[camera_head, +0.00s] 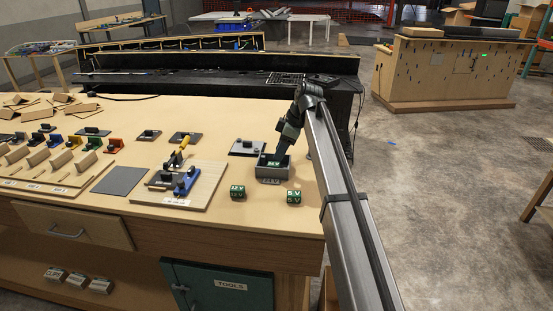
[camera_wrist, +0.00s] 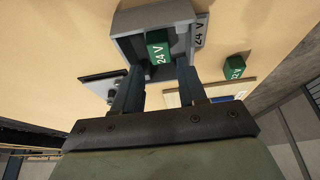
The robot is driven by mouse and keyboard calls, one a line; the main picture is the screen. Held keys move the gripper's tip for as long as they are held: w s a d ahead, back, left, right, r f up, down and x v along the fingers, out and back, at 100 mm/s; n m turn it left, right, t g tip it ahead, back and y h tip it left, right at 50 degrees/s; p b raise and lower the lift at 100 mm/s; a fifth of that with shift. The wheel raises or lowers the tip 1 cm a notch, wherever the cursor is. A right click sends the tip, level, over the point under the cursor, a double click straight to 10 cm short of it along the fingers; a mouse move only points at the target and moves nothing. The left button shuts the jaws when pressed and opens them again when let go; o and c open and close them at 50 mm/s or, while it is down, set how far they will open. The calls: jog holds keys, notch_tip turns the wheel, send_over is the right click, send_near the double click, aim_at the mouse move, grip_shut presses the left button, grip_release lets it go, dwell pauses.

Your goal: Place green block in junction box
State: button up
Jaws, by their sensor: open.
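The junction box (camera_head: 272,180) is a small grey open-topped box with a "24 V" label, near the bench's right edge. A green block (camera_head: 273,162) marked "24 V" sits inside it. In the wrist view the box (camera_wrist: 126,24) is at the top, and the green block (camera_wrist: 158,47) lies within its walls. My gripper (camera_head: 280,156) is right over the box. In the wrist view its open fingers (camera_wrist: 160,70) stand on either side of the block, with gaps visible between fingers and block. The block's underside is hidden.
Two more green blocks, "12 V" (camera_head: 237,192) and "5 V" (camera_head: 294,197), lie on the bench in front of the box. A board with blue and yellow levers (camera_head: 207,185) is to the left. A grey plate with a knob (camera_head: 243,148) is behind left.

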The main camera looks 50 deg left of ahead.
jog(key=v, duration=0.7)
jog(key=shift+w, duration=0.1)
